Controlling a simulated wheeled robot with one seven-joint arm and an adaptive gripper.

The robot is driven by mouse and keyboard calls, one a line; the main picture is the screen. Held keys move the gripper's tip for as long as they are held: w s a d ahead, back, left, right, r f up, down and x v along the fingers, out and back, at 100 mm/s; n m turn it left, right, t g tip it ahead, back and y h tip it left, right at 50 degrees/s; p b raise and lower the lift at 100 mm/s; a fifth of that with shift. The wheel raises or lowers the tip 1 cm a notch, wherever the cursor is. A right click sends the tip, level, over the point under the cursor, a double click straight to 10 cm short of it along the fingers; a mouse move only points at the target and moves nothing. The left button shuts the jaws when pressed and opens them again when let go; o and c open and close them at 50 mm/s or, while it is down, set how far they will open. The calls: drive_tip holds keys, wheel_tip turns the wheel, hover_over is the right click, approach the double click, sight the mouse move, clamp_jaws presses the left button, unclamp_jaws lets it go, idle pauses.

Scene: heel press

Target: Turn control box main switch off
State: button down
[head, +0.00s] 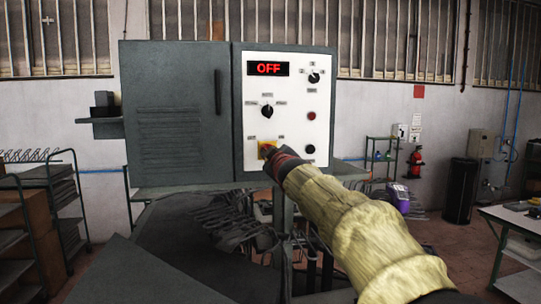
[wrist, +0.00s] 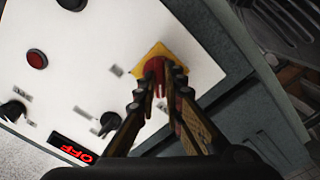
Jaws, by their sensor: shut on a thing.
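The control box (head: 179,130) is a grey cabinet with a white panel (head: 330,101). Its red display reads OFF (head: 268,69); the display also shows in the wrist view (wrist: 72,148). The main switch is a red handle (wrist: 157,70) on a yellow plate (wrist: 152,54), low on the panel's left side. My gripper (wrist: 158,88) is at the switch, with its two fingers closed on either side of the red handle. In the head view my gripper and arm hide most of the switch, and a bit of the yellow plate (head: 264,147) shows.
Black knobs (head: 314,77) (head: 267,111), a red button (head: 311,115) and a black button (head: 310,149) share the panel. A shelf rack (head: 40,205) stands at left, and a workbench (head: 515,222) at right. A fire extinguisher (head: 416,160) hangs on the back wall.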

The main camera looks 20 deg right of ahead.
drive_tip(key=c, duration=1.9)
unclamp_jaws()
drive_tip(key=shift+s, duration=0.1)
drive_tip(key=s+a, duration=0.2)
drive_tip(key=s, duration=0.9)
drive_tip(key=shift+s+a, duration=0.2)
drive_tip(key=shift+s, duration=0.1)
drive_tip(key=shift+f, duration=0.1)
